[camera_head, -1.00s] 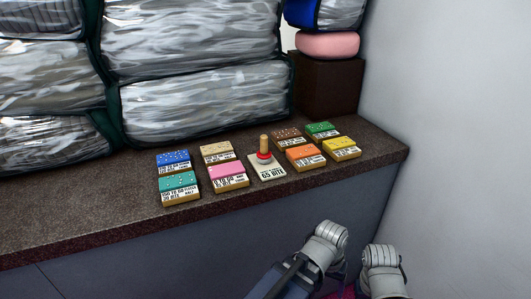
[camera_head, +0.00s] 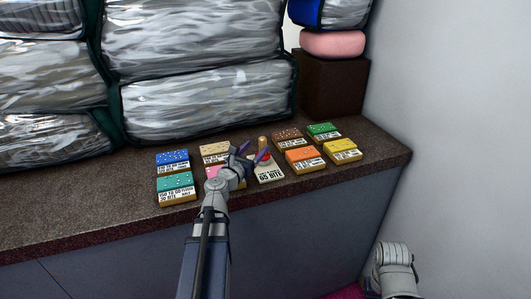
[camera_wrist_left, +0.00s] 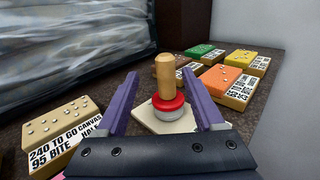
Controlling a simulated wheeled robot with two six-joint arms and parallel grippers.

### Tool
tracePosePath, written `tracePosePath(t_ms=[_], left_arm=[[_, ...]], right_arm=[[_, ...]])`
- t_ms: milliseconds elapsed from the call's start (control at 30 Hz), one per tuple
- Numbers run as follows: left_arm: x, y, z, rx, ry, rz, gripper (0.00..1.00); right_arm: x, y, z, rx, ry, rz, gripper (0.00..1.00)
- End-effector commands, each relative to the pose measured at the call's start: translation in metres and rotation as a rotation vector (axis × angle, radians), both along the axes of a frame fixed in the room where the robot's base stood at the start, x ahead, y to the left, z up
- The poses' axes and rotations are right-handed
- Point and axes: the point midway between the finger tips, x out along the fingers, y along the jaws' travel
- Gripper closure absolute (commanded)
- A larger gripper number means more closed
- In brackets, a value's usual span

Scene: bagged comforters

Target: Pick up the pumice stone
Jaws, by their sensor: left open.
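A short wooden handle (camera_head: 263,142) with a red collar and a pale round base stands upright on a cream labelled block in the middle of the counter. I take this handled piece to be the pumice stone, but its base is too small to be sure. In the left wrist view the handle (camera_wrist_left: 166,76) stands between my purple fingers, with the red collar and pale base below. My left gripper (camera_head: 248,160) is open and reaches in from the front left; I see no contact with the handle. My right gripper is out of view.
Labelled coloured blocks flank it: pink (camera_head: 212,171), teal (camera_head: 176,182), blue (camera_head: 172,157), tan (camera_head: 215,148), orange (camera_head: 303,155), brown (camera_head: 287,134), green (camera_head: 323,129) and yellow (camera_head: 342,145). Bagged comforters (camera_head: 205,100) stand behind. A dark box (camera_head: 332,85) is at the right. The counter's front left is clear.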

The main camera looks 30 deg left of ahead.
Motion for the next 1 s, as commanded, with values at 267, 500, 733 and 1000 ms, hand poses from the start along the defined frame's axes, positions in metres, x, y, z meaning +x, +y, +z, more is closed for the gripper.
tracePosePath(t_ms=[267,500,733,1000], left_arm=[[0.018,0.001,0.0,0.0,0.0,-0.004,0.31],[0.028,0.0,-0.001,0.002,0.0,-0.003,0.31],[0.051,-0.002,-0.002,0.003,0.001,-0.006,0.31],[0.08,-0.002,-0.002,0.003,0.001,-0.004,0.31]], right_arm=[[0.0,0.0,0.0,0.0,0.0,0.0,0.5],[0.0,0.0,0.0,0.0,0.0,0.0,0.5],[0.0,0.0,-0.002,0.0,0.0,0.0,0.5],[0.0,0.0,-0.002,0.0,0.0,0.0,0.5]])
